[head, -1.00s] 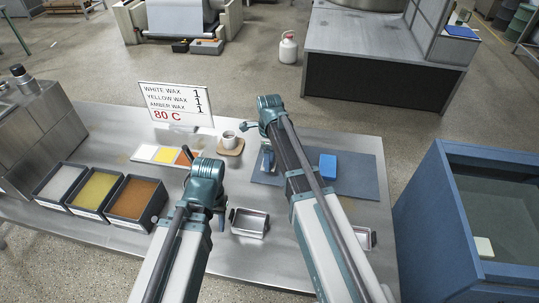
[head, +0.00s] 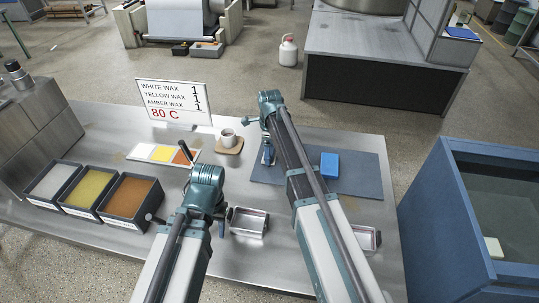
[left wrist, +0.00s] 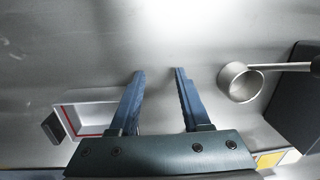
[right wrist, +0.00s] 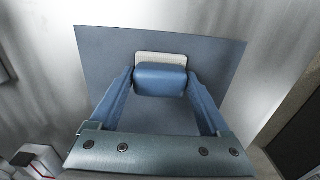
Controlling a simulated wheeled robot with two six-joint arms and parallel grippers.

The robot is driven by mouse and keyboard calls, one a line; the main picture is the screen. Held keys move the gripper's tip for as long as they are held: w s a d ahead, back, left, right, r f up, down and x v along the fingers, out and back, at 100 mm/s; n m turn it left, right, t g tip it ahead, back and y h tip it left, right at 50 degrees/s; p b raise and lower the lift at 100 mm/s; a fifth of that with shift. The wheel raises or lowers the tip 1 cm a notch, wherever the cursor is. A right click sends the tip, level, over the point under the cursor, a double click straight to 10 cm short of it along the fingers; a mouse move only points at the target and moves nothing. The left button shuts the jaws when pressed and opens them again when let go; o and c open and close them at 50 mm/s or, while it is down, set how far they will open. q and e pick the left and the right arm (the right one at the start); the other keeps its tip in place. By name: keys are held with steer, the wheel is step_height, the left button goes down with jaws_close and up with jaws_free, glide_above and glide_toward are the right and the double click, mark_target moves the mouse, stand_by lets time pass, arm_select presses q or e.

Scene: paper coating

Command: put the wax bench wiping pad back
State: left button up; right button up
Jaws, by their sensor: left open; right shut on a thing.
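The wiping pad, a blue handle (right wrist: 161,80) over a pale textured base (right wrist: 160,58), is between the fingers of my right gripper (right wrist: 161,85), which is shut on it. The mat also fills the right wrist view's middle (right wrist: 105,48). I cannot tell whether the pad touches it. My left gripper (left wrist: 158,75) is open and empty above the bench, between a metal tin (head: 248,222) and a ladle (left wrist: 240,82).
A cup (head: 228,137) stands on a small board left of the mat. Wax bins (head: 130,195) stand at the left, with a sign (head: 175,102) behind. A blue tank (head: 425,205) stands right of the bench (head: 330,138).

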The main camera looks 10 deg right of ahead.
arm_select(q)
steer(key=shift+f, duration=0.2)
arm_select(e)
steer(key=shift+f, duration=0.2)
arm_select(q)
steer(key=shift+r, duration=0.1)
arm_select(e)
steer(key=o, duration=1)
steer(key=shift+r, duration=0.1)
arm_select(q)
step_height(320, 180, up, 12)
steer(key=p, duration=1.2)
steer(key=shift+r, duration=0.2)
arm_select(e)
step_height(320, 180, up, 12)
steer(key=shift+r, duration=0.2)
